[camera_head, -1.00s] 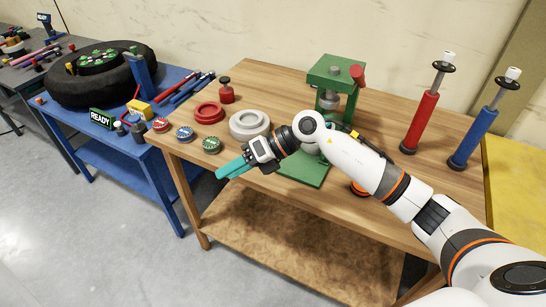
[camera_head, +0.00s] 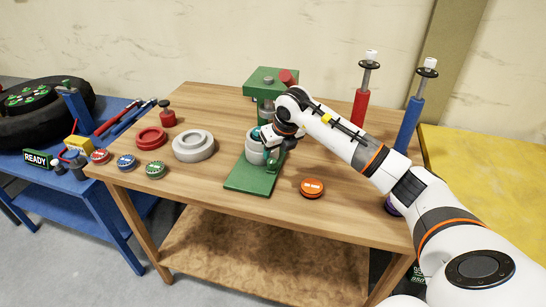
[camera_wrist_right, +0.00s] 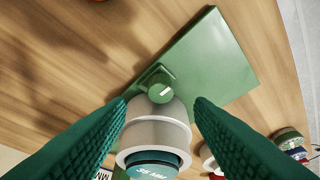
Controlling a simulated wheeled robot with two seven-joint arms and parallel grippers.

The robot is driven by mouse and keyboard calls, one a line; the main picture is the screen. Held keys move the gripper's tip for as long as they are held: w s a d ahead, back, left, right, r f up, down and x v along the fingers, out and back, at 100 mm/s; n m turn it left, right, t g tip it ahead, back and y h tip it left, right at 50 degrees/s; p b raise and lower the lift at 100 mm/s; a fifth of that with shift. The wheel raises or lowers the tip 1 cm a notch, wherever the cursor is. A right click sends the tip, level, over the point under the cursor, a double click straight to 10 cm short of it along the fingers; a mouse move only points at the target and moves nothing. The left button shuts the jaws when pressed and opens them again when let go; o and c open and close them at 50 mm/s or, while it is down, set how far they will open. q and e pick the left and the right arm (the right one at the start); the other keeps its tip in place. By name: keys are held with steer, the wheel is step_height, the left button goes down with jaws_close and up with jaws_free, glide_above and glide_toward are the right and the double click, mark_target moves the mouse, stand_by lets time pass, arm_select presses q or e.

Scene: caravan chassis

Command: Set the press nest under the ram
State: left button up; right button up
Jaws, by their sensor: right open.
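The green press (camera_head: 262,80) stands at the back of the wooden table, with its green base plate (camera_head: 248,181) reaching forward. A grey cylindrical piece (camera_head: 254,153), which looks like the nest, stands at the rear of the plate. In the right wrist view this grey piece (camera_wrist_right: 158,134) has a teal top marked "35 MM" (camera_wrist_right: 153,164), and a green knob (camera_wrist_right: 160,86) lies just beyond it. My right gripper (camera_head: 268,140) is open, its teal fingers on either side of the grey piece in the wrist view; contact cannot be told. The arm partly hides the ram. My left gripper is not in view.
A wide grey ring (camera_head: 193,148), a red ring (camera_head: 151,138) and several coloured discs lie left of the press. An orange disc (camera_head: 312,188) lies right of the plate. Red (camera_head: 359,108) and blue (camera_head: 409,125) upright cylinders stand at the right. The front table edge is clear.

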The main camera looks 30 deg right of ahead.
mark_target(272, 161)
steer(key=x, duration=0.5)
steer(key=shift+w+f+p, duration=0.1)
steer(key=shift+f+p, duration=0.15)
steer(key=shift+p, duration=0.1)
jaws_close()
